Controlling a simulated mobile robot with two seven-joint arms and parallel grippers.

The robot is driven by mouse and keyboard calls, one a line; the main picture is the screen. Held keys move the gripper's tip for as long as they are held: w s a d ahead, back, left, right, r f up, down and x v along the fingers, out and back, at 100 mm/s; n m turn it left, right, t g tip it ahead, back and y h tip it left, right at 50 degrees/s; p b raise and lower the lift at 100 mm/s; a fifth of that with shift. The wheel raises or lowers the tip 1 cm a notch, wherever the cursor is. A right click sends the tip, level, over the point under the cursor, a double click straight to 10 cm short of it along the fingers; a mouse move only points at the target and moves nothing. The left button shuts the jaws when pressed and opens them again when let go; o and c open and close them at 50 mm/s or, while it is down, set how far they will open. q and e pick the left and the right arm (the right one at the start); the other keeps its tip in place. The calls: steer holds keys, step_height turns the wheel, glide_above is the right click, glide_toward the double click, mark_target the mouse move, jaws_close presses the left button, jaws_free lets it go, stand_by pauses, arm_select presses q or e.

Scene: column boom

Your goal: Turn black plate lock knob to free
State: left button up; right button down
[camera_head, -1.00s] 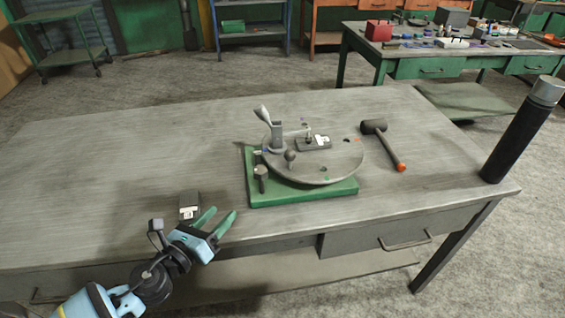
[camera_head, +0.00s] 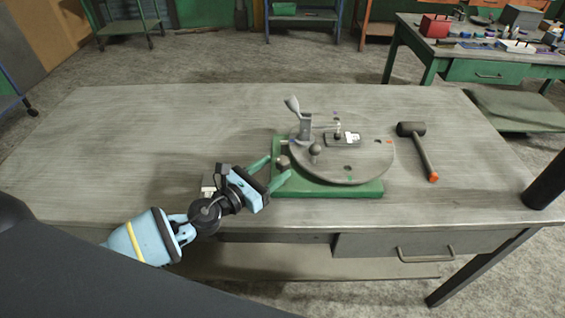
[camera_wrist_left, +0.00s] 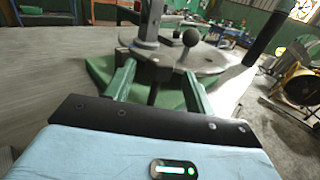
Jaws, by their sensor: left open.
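The round grey plate (camera_head: 350,168) sits on a green base (camera_head: 330,189) on the workbench. My left gripper (camera_head: 276,170) is open at this knob, with one green finger on each side. In the left wrist view the knob (camera_wrist_left: 153,69) shows between the tips of the open fingers (camera_wrist_left: 158,72), its dark stem below it. I cannot tell whether a finger touches it. My right gripper is not in view.
A clamp lever (camera_head: 293,105), a ball-topped handle (camera_head: 315,149) and a small dark block (camera_head: 343,139) are on the plate. A mallet (camera_head: 420,150) lies to the right. A black cylinder (camera_head: 547,183) stands at the right edge. The bench's left side is clear.

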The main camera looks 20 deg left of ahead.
mark_target(278, 166)
arm_select(q)
steer(key=shift+x, duration=2.15)
steer(key=c, duration=0.9)
